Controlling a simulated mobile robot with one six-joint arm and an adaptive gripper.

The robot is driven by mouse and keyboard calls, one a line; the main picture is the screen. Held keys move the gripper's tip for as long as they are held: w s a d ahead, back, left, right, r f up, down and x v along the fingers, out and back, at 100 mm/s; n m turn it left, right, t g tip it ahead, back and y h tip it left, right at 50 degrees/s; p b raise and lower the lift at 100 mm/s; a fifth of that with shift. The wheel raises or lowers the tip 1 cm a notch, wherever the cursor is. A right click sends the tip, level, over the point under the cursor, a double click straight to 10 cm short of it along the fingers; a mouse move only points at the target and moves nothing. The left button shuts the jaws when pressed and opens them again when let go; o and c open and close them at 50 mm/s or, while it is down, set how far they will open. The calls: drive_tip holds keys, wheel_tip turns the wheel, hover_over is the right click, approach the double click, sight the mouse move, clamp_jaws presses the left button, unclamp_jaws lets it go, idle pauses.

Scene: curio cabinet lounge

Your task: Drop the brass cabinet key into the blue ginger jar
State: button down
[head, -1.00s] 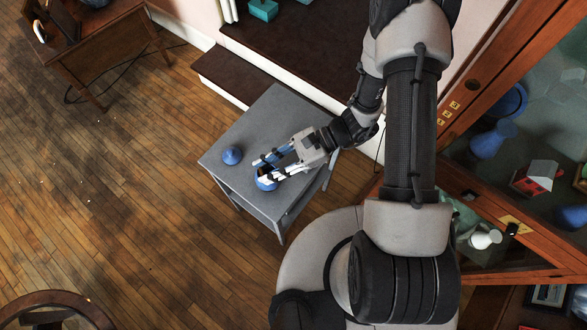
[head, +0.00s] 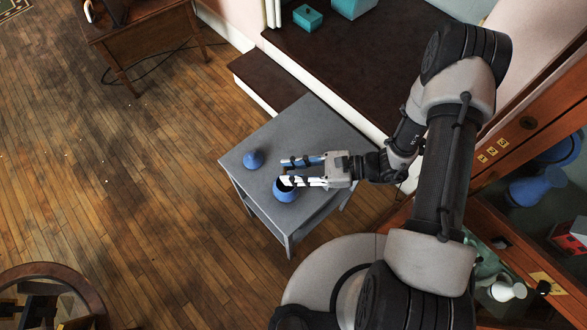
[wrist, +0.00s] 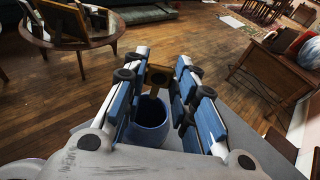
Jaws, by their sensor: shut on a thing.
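The blue ginger jar (head: 286,196) stands open and upright near the front edge of a small grey table. It shows below my fingers in the wrist view (wrist: 149,128). My gripper (head: 283,171) reaches in from the right, its fingertips above the jar's mouth. In the wrist view my gripper (wrist: 159,78) is shut on the brass cabinet key (wrist: 158,74), whose squarish bow with a hole shows between the fingertips. The key appears over the far side of the jar's mouth in the wrist view.
A blue cone-shaped piece, seemingly the jar's lid (head: 253,159), lies left of the jar on the grey table (head: 315,122). A glass-fronted cabinet (head: 480,205) stands at the right. Dark steps (head: 330,70) are behind the table. Wooden floor (head: 130,190) is clear at left.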

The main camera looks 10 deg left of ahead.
drive_tip(key=shift+f+b, duration=1.5)
drive_tip(key=shift+f, duration=0.7)
drive_tip(key=c, duration=1.2)
unclamp_jaws()
drive_tip(key=shift+d, duration=0.1)
drive_tip(key=v, duration=0.7)
drive_tip(key=shift+w+d+r, duration=0.1)
drive_tip(key=shift+d, duration=0.05)
drive_tip(key=shift+r, duration=0.1)
